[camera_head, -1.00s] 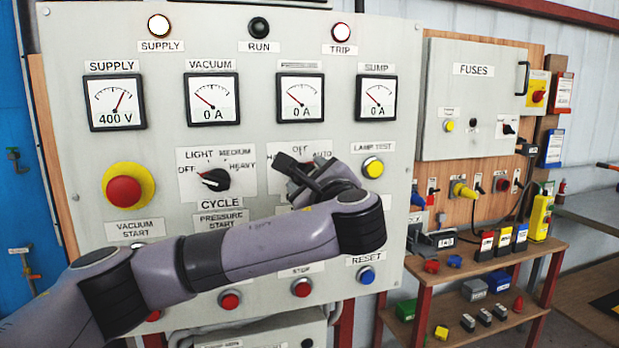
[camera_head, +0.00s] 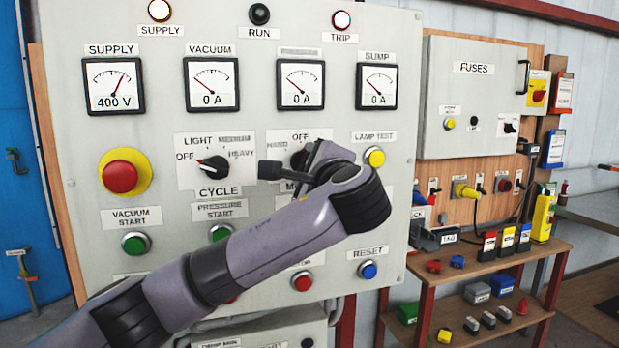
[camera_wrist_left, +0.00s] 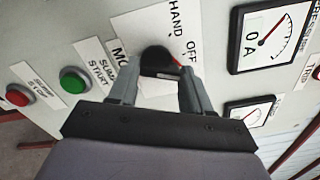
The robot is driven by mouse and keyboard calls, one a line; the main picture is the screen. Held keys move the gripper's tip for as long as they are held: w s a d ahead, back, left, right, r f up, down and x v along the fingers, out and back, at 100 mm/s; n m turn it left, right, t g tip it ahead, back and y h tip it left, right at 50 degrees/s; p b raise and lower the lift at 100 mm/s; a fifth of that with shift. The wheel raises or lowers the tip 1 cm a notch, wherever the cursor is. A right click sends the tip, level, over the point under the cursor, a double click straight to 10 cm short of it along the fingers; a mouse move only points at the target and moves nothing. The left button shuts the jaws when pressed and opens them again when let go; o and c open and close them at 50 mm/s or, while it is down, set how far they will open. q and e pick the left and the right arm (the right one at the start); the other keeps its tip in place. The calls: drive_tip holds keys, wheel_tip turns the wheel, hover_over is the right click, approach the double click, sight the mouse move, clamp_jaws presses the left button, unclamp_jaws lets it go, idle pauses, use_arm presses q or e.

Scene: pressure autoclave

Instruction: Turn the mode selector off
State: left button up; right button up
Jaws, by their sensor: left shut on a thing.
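The mode selector (camera_head: 299,159) is a black knob on the grey panel under a HAND–OFF label, partly hidden by my left gripper (camera_head: 290,170) in the head view. In the left wrist view the black knob (camera_wrist_left: 157,62) sits between the fingers of my left gripper (camera_wrist_left: 162,80), which is shut on it. The knob's red pointer mark shows on the side facing the word OFF. The AUTO label is hidden behind my gripper in the head view. My right gripper is not in view.
The cycle selector (camera_head: 213,167) is just left, pointing near OFF. A red emergency button (camera_head: 120,177), green start buttons (camera_head: 136,243) and the yellow lamp test button (camera_head: 374,156) surround the area. The fuse box (camera_head: 474,95) and a shelf stand at right.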

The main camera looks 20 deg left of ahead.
use_arm(q)
drive_tip(key=n+b, duration=0.2)
drive_tip(key=n, duration=0.2)
drive_tip(key=shift+f+n, duration=0.15)
drive_tip(key=shift+n, duration=0.25)
drive_tip(key=shift+a+b, duration=0.1)
drive_tip(key=shift+b, duration=0.2)
drive_tip(key=o, duration=1.1)
drive_tip(key=shift+c, duration=0.2)
drive_tip(key=shift+s, duration=0.1)
drive_tip(key=b+v, duration=0.1)
drive_tip(key=v, duration=0.6)
drive_tip(key=shift+b, duration=0.3)
